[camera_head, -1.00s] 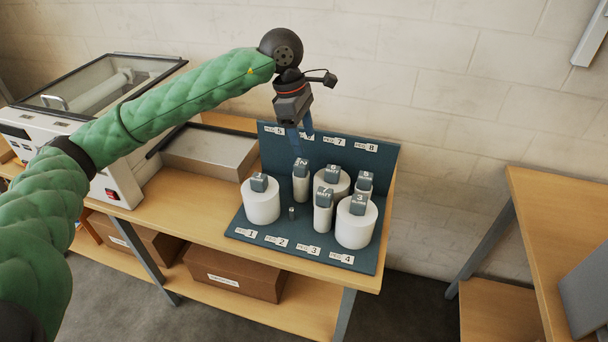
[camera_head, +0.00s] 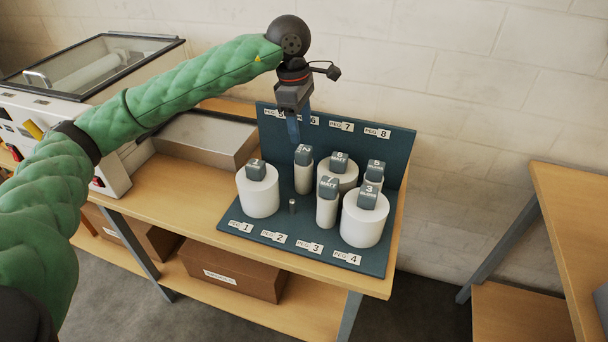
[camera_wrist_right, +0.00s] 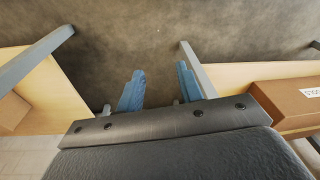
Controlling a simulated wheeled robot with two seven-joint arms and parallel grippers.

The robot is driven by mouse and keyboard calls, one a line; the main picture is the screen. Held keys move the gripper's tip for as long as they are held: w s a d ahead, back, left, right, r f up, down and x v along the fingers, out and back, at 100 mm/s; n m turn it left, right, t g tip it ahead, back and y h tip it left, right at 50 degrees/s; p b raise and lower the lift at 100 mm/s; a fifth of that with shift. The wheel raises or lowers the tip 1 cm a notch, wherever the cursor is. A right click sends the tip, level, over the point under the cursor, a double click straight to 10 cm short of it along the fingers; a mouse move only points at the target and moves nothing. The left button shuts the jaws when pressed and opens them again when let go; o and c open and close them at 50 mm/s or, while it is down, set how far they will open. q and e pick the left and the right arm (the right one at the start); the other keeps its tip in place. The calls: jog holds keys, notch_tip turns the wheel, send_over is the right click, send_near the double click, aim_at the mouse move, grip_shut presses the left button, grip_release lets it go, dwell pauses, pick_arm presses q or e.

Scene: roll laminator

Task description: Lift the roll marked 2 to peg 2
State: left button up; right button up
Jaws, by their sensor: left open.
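Peg 2 (camera_head: 292,206) is a short bare grey post in the front row, behind the PEG 2 label (camera_head: 274,236), between the rolls marked 1 and 7. My left gripper (camera_head: 294,138) is open, with its blue fingers pointing down just above and behind the tag of roll 2; it holds nothing. Whether the fingers touch the tag cannot be told. My right gripper (camera_wrist_right: 160,88) is open and empty above the floor, away from the rack.
Roll 1 (camera_head: 258,196), roll 7 (camera_head: 327,209) and roll 3 (camera_head: 363,223) stand in front; roll 6 (camera_head: 347,178) and roll 5 (camera_head: 374,180) stand behind. The rack's back panel (camera_head: 385,155) rises close behind. A grey tray (camera_head: 205,141) and the laminator (camera_head: 60,130) are left.

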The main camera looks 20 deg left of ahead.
aim_at(304, 149)
pick_arm(q)
jog(key=shift+f, duration=0.35)
jog(key=shift+d+f+p, duration=0.2)
jog(key=shift+f+p, duration=0.3)
jog(key=shift+f, duration=0.75)
notch_tip(304, 149, down, 4)
jog(key=p, duration=0.2)
jog(key=shift+w+d+f+p, duration=0.1)
jog(key=shift+d+f+p, duration=0.05)
jog(key=shift+p, duration=0.25)
jog(key=shift+f, duration=0.45)
pick_arm(e)
jog(key=s+d+f, duration=0.2)
jog(key=s+f, duration=0.1)
jog(key=f, duration=0.9)
jog(key=shift+f, duration=0.2)
jog(key=shift+s+d, duration=0.1)
pick_arm(q)
jog(key=c, duration=1.3)
jog(key=shift+c, duration=0.2)
